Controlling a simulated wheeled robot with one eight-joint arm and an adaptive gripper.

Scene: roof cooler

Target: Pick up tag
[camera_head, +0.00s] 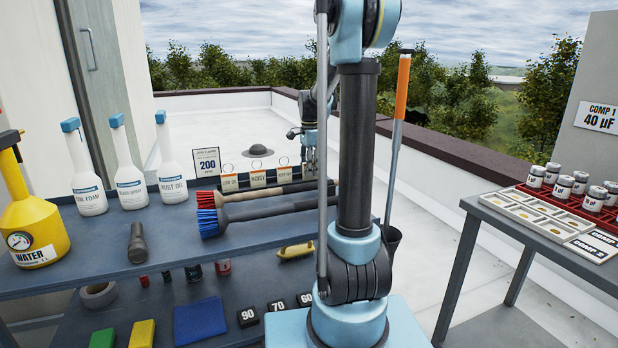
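Three cream tags with wire loops stand in a row on a dark holder at the back of the blue-grey upper shelf. The left tag (229,183) has text that is hard to read. The middle tag (258,179) reads "NOISY". The right tag (284,175) is also hard to read. My gripper (308,163) points down just right of the right tag, near the holder's right end. It is small and partly behind my arm column, so its finger opening and any contact are unclear.
Red and blue brushes (215,222) lie in front of the tags. White bottles (130,181), a yellow water can (31,225) and a "200" sign (206,162) stand to the left. A side table (500,207) with capacitors is at right. My column hides part of the shelf.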

